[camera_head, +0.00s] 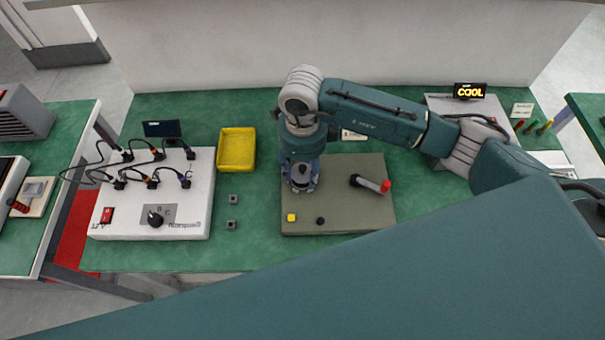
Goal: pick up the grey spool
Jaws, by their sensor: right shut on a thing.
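My right gripper (301,184) points down over the olive-grey mat (340,220) on the green bench, near the mat's left part. It is shut on the grey spool (301,181), which shows only partly between the fingers. I cannot tell whether the spool touches the mat or hangs just above it. My left gripper is not in view.
On the mat lie a yellow cube (291,217), a small black piece (320,221) and a red-tipped dark tool (371,184). A yellow tray (237,150) and a white panel with cables (190,222) stand left. A COOL display (469,91) stands at the back right.

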